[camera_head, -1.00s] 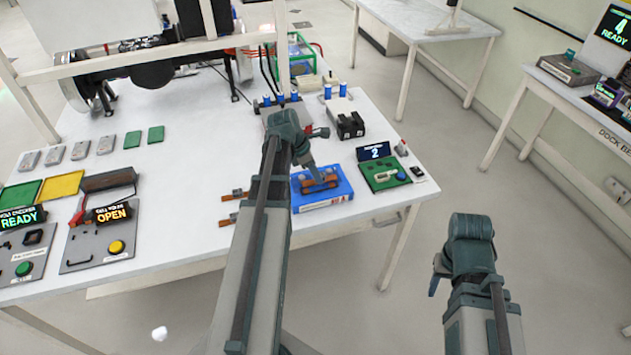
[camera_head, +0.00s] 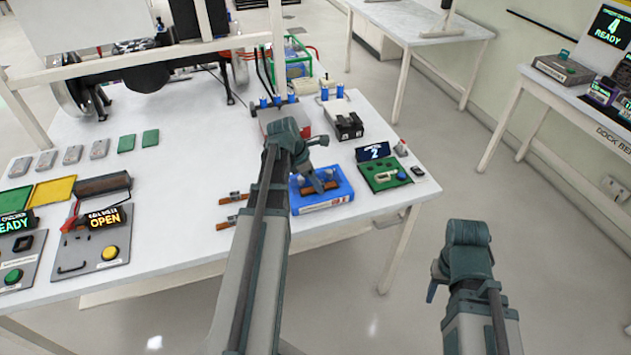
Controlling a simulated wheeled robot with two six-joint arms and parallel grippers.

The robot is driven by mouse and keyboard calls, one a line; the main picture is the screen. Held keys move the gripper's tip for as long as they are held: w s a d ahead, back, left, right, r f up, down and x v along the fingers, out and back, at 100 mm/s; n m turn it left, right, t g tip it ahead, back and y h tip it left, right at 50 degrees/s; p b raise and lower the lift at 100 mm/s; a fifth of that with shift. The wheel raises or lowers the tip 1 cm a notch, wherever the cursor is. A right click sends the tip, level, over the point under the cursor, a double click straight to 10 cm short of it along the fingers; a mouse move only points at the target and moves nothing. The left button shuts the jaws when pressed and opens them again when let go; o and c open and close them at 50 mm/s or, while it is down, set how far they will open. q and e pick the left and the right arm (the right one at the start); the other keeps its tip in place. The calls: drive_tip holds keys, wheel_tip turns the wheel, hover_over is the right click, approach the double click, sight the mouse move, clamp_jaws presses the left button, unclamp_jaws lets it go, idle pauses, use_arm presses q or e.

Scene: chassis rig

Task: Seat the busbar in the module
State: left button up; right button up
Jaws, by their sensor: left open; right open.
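A blue box (camera_head: 345,188) with a white label stands near the front edge of the white table; it looks like the module. My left gripper (camera_head: 320,185) is open just over its top, with an orange-brown part partly hidden between or below the fingers; I cannot tell if they touch. Two copper-coloured bars with dark ends, which look like busbars, lie apart on the table left of the box: an upper bar (camera_head: 232,198) and a lower bar (camera_head: 228,225). My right gripper (camera_head: 433,284) is open, away from the table at the lower right, partly hidden by its wrist.
A green board (camera_head: 383,178) with a small screen (camera_head: 373,151) sits right of the blue box. A black-and-white device (camera_head: 347,127) and blue cylinders (camera_head: 277,101) stand behind. Two control panels (camera_head: 100,255) are at the left.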

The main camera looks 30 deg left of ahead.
use_arm(q)
drive_tip(key=shift+r, duration=0.1)
drive_tip(key=p+v, duration=1.1)
drive_tip(key=v, duration=0.1)
drive_tip(key=shift+d, duration=0.1)
